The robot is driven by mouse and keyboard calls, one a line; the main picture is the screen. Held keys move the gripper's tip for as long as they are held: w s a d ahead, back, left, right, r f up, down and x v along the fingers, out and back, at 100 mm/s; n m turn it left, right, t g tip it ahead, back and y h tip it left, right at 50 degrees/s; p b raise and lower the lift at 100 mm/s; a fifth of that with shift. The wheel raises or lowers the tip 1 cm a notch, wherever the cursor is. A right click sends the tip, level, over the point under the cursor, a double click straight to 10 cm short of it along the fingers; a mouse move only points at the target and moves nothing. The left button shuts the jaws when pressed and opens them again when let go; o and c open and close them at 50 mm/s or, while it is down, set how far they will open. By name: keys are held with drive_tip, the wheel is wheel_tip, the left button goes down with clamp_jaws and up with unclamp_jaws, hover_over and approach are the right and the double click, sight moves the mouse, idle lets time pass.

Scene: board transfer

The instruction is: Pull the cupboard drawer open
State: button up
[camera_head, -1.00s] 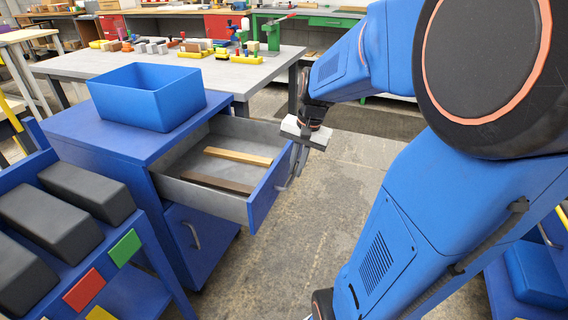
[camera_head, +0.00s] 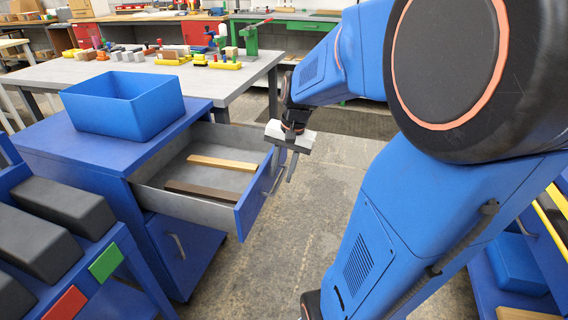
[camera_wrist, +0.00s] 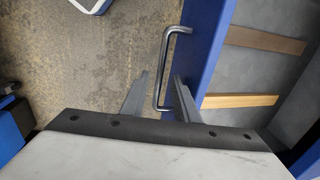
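The blue cupboard (camera_head: 60,140) stands at left with its top drawer (camera_head: 190,212) pulled well out. The drawer has grey inner walls and a blue front (camera_head: 252,205). My gripper (camera_head: 284,176) is at the outer side of that front, with its fingers apart. In the wrist view, the metal drawer handle (camera_wrist: 161,75) lies between the two fingertips of my gripper (camera_wrist: 158,85), with visible gaps on both sides. The handle is mostly hidden by the fingers in the head view.
A light wooden strip (camera_head: 222,163) and a dark one (camera_head: 203,194) lie in the drawer. A blue bin (camera_head: 125,110) stands on the cupboard. A workbench (camera_head: 160,82) with several parts is behind. The floor (camera_head: 265,270) before the drawer is clear.

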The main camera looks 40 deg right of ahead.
wheel_tip(320, 180, up, 17)
drive_tip(key=s+d, duration=0.2)
drive_tip(key=shift+s, duration=0.3)
idle(0.5)
drive_tip(key=s+a+f+n+t+h, duration=0.1)
drive_tip(key=s+a+f+n+t, duration=0.2)
drive_tip(key=s+a+f+n, duration=0.7)
drive_tip(key=s+a+f, duration=0.1)
drive_tip(key=a+f, duration=0.2)
drive_tip(key=a, duration=0.1)
drive_tip(key=shift+s+a+f+n, duration=0.2)
drive_tip(key=shift+s+f+n, duration=0.15)
drive_tip(key=shift+s+n, duration=0.05)
